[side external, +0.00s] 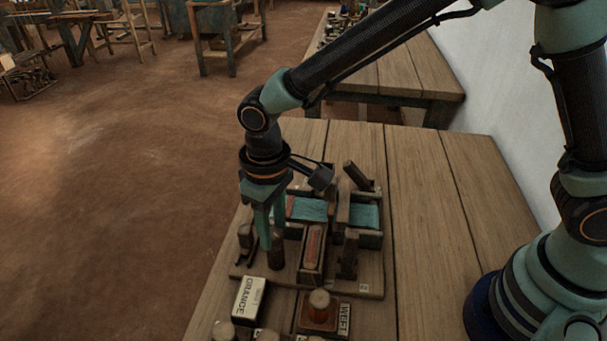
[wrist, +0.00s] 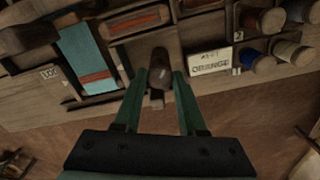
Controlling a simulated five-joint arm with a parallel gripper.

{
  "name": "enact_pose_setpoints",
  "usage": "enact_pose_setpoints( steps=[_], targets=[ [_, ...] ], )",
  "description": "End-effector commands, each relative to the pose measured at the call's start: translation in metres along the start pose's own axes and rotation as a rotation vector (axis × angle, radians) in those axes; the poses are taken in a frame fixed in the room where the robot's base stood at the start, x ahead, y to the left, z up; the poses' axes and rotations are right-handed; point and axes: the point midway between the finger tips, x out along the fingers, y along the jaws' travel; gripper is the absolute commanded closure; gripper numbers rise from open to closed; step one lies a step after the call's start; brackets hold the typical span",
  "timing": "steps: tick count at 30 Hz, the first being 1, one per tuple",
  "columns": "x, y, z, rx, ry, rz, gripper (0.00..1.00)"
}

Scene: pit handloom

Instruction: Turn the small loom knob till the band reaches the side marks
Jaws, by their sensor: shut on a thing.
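The loom's teal cloth (side external: 310,209) lies in a dark wooden frame, with a red-orange band (side external: 290,206) at its left end, partly hidden by my gripper. In the wrist view the cloth (wrist: 82,46) is at the upper left and the band (wrist: 97,78) crosses its lower end. I cannot make out the side marks clearly. The small dark brown knob (wrist: 159,66) stands upright between my fingertips; in the side view the knob (side external: 276,252) shows beside the fingers. My gripper (wrist: 161,76) is shut on the knob, pointing down at the loom's near left part.
A shuttle with red thread (side external: 313,245) lies right of the knob. A white ORANGE card (side external: 248,298), a WEFT card (side external: 344,320) and a spool (side external: 319,302) stand in front. More spools (wrist: 265,62) show in the wrist view. The tabletop right of the loom (side external: 440,200) is clear.

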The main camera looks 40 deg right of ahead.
Motion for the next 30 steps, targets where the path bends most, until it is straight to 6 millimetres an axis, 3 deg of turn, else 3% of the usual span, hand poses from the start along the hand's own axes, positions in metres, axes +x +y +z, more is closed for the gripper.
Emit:
enact_pose_setpoints(
  steps=[14,15,17,30],
  targets=[
    [-0.0023,-0.0002,-0.0007,0.016,0.002,0.0,1.0],
    [-0.0023,-0.0002,-0.0007,0.016,0.002,0.0,0.52],
    [-0.0022,-0.0002,-0.0007,0.016,0.002,0.0,0.3],
    [-0.0089,-0.0001,-0.0009,0.016,0.003,-0.001,0.3]
  ],
)
